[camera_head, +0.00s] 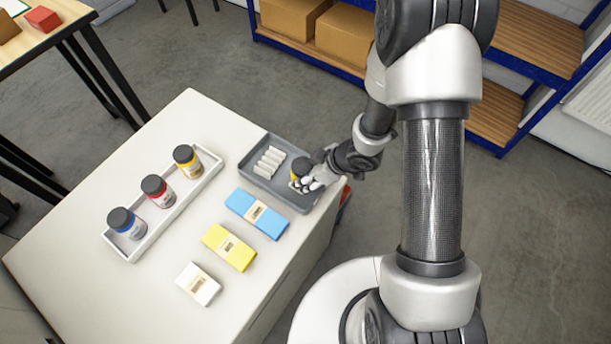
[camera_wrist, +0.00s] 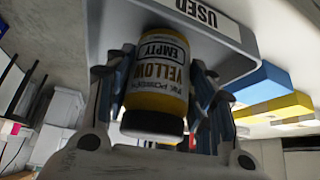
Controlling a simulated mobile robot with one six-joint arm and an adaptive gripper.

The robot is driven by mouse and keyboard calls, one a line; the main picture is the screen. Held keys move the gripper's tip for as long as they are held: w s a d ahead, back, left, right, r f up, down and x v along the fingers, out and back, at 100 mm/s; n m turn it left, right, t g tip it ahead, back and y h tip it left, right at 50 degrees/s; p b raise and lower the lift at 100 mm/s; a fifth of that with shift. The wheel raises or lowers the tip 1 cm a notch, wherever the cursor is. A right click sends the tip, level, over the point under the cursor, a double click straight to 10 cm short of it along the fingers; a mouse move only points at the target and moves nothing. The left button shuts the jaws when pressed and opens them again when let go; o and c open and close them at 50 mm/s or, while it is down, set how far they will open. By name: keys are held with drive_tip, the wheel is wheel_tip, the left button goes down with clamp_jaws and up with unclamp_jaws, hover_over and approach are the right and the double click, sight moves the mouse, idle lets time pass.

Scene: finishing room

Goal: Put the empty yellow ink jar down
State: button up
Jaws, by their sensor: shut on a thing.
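The empty yellow ink jar (camera_head: 299,167) has a dark lid and a yellow body. In the wrist view the jar (camera_wrist: 157,85) shows a label reading EMPTY and YELLOW, with a finger on each side. My gripper (camera_head: 306,180) is shut on it at the right part of the grey tray (camera_head: 304,205). In the wrist view the tray (camera_wrist: 222,36) carries a USED label. The jar's base is hidden in the head view, so I cannot tell whether it touches the tray floor.
A white holder (camera_head: 190,196) with yellow, red and blue jars stands at left. Blue (camera_head: 257,214), yellow (camera_head: 229,247) and white (camera_head: 198,284) packs lie in front. The white table's left front is clear.

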drive_tip(key=shift+f, duration=0.1)
drive_tip(key=o, duration=1.1)
